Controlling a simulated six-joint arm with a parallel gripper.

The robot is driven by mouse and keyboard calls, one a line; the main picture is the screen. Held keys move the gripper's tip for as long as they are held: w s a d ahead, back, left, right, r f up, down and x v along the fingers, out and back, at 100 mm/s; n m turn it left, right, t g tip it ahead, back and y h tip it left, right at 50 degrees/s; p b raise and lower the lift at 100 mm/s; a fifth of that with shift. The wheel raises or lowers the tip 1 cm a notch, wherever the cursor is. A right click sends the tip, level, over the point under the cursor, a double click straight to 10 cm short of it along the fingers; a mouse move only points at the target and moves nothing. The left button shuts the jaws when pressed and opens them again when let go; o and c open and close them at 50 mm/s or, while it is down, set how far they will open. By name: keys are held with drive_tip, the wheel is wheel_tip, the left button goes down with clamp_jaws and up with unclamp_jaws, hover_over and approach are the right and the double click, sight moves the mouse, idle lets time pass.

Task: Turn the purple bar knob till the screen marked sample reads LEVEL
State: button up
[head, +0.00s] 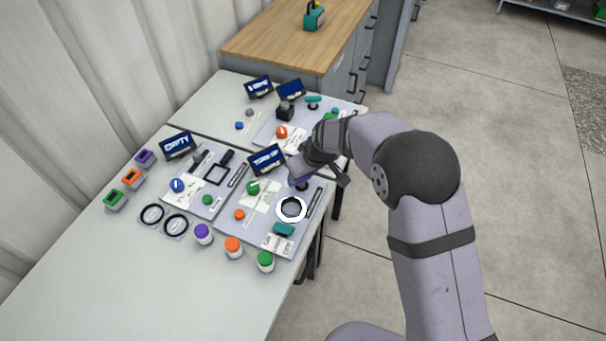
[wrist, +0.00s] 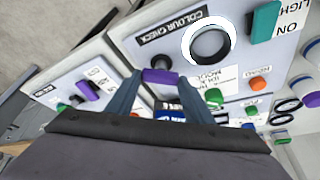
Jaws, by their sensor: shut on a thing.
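The purple bar knob (wrist: 160,76) sits between the two fingertips of my gripper (wrist: 160,84) in the wrist view, on the panel lettered COLOUR CHECK. My gripper is shut on it, one blue-grey finger on each side. In the head view my gripper (head: 299,176) is over the near right panel, and my wrist hides most of the knob. A dark blue screen (head: 266,160) stands at that panel's back edge; its words are too small to read surely. In the wrist view a screen (wrist: 170,107) is mostly hidden behind my gripper. I cannot tell which screen is marked sample.
A white-rimmed black ring (head: 291,209), a green knob (head: 253,187) and a teal switch (head: 283,229) share this panel. A second purple bar (wrist: 88,90) shows on another panel. Another screen (head: 177,145) reads EMPTY. Capped jars, including a purple one (head: 203,233), stand in front.

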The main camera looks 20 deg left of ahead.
drive_tip(key=o, duration=1.1)
drive_tip(key=shift+c, duration=0.2)
drive_tip(key=b+v, duration=0.2)
drive_tip(key=v, duration=0.5)
drive_tip(key=shift+r, duration=0.2)
